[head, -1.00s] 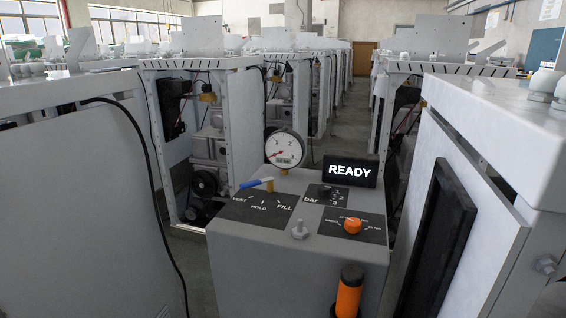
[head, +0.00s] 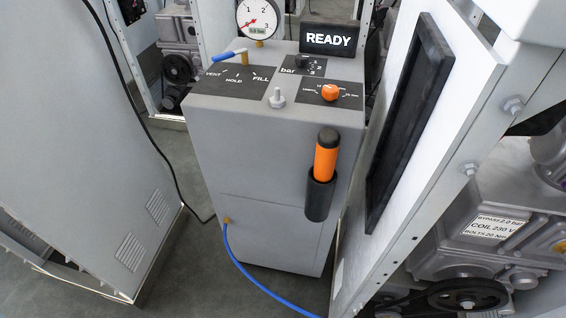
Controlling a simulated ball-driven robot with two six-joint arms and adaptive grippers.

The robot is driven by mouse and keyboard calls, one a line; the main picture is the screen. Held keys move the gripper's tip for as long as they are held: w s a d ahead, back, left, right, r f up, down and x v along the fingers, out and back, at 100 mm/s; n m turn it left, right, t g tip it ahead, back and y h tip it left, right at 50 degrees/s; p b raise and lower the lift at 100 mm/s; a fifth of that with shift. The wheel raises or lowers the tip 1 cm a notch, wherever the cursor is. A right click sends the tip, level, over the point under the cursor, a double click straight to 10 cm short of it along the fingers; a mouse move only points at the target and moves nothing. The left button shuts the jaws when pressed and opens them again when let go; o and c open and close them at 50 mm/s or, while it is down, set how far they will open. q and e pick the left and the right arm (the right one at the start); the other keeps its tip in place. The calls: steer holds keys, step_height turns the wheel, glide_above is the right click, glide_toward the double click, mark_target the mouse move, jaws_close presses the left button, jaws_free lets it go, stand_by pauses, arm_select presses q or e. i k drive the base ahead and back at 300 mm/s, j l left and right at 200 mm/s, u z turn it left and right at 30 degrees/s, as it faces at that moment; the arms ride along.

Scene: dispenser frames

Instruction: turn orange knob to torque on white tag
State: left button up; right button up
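The orange knob (head: 330,92) sits on a black label plate at the right of the grey console's top (head: 210,102). The small print around the knob is too small to read surely, and its setting cannot be told. The white tag (head: 496,227) is on grey machinery inside the cabinet at the lower right. It appears to read "BYPASS 2.0 bar", "COIL 230 V", "BOLTS 20 Nm". Neither of my grippers is in view.
A black "READY" display (head: 329,40), a gauge (head: 258,18), a small black bar knob (head: 304,62) and a blue-handled lever (head: 229,56) are on the console. An orange-handled tool (head: 326,160) stands in a black holder. A blue hose (head: 250,277) crosses the floor.

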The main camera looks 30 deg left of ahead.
mark_target(330, 93)
steer(key=l+z, duration=0.3)
steer(key=l, duration=0.3)
steer(key=u, duration=1.5)
